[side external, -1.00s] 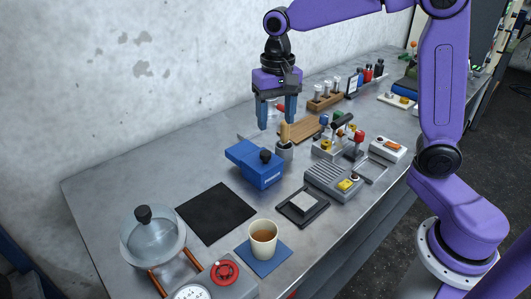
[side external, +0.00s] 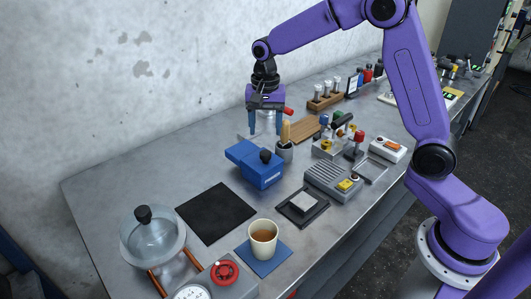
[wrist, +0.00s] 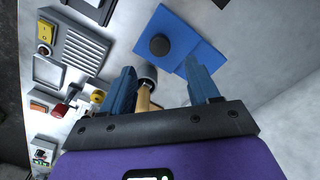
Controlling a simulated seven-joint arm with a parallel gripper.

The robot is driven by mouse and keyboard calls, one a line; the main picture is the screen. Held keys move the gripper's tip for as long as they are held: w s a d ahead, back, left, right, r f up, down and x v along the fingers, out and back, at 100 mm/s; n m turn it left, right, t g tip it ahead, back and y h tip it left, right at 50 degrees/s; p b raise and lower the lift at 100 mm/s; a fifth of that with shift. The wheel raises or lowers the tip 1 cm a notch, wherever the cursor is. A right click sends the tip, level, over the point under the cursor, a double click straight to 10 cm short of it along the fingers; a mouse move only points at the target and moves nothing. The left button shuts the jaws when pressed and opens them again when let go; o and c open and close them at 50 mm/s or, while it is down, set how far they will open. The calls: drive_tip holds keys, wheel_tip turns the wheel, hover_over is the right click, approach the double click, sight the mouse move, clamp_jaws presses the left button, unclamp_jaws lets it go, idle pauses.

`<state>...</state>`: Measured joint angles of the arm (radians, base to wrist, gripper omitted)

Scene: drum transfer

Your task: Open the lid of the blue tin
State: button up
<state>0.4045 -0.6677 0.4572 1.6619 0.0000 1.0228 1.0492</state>
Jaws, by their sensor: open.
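The blue tin (side external: 263,177) stands on the grey workbench, with a blue lid (side external: 243,151) on top and a round black knob (side external: 265,156). In the wrist view the tin (wrist: 187,38) is seen from above, beyond the fingertips, with its black knob (wrist: 159,45). My gripper (side external: 265,132) is open and empty, above and behind the tin in the side view, apart from it. In the wrist view my gripper (wrist: 165,78) has its blue fingers spread. A wooden-handled tool in a grey cup (side external: 285,150) shows between the fingers there.
A black mat (side external: 216,213), a cup of tea (side external: 263,236) on a blue coaster, and a small scale (side external: 303,205) lie in front. A grey switch box (side external: 334,179) is to the right. A glass-domed device (side external: 153,238) stands at front left.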

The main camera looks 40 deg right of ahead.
sight(266, 152)
wheel_tip(266, 152, down, 9)
drive_tip(key=shift+f, duration=0.15)
idle(0.4)
